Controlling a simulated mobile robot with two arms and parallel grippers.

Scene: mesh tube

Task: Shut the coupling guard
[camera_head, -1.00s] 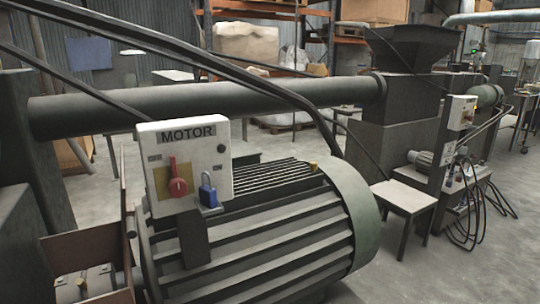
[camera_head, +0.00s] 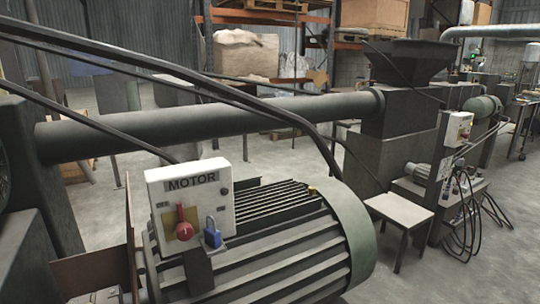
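Rust-brown sheet-metal panels (camera_head: 92,272), which look like the coupling guard, stand at the lower left beside the motor. One panel slants toward the left and a narrow one (camera_head: 131,235) stands upright. The coupling is mostly cut off by the bottom edge, so I cannot tell how far the guard is open. The ribbed motor (camera_head: 275,245) with a green end cover fills the lower middle. Neither of my grippers is in view.
A white MOTOR switch box (camera_head: 190,200) with a red rotary switch (camera_head: 184,226) and a blue padlock (camera_head: 212,235) stands in front of the motor. A long dark pipe (camera_head: 210,125) runs behind. A small table (camera_head: 399,209) stands right; floor is open beyond.

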